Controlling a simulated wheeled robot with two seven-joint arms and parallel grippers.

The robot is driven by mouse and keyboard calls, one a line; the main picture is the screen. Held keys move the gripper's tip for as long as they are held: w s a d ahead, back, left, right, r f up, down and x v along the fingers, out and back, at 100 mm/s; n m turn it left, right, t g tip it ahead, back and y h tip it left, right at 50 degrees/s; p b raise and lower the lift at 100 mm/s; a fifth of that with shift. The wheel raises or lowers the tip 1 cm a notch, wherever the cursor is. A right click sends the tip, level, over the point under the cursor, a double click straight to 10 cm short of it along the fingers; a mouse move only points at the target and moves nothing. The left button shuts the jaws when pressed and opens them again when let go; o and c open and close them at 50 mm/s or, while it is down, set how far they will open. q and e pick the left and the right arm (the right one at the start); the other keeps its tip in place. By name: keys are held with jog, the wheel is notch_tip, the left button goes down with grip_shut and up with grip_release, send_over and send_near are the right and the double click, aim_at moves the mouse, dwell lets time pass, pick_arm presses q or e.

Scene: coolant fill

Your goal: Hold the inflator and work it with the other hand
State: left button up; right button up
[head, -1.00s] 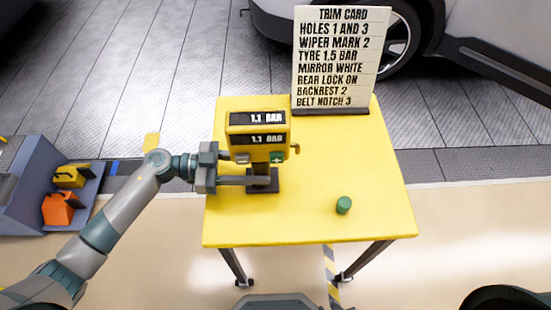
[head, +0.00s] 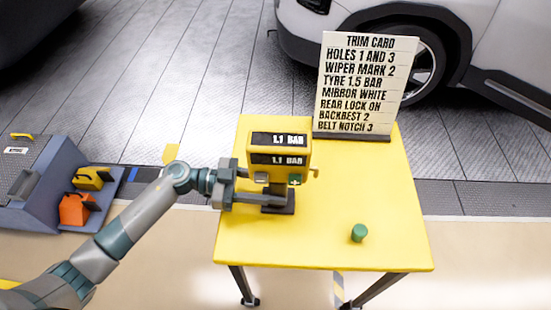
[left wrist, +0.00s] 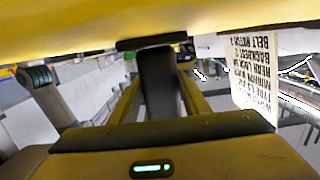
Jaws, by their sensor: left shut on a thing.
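The yellow inflator (head: 280,148) stands on a dark post and base (head: 282,205) on the yellow table (head: 320,225). In the left wrist view the dark post (left wrist: 160,82) shows upside down. My right gripper is in no view.
The trim card (head: 366,85) stands at the back of the table and reads TYRE 1.5 BAR. A green cylinder (head: 359,232) stands at the front right. The table's right side is otherwise clear. A blue-grey bin (head: 55,185) is left on the floor; a car is behind.

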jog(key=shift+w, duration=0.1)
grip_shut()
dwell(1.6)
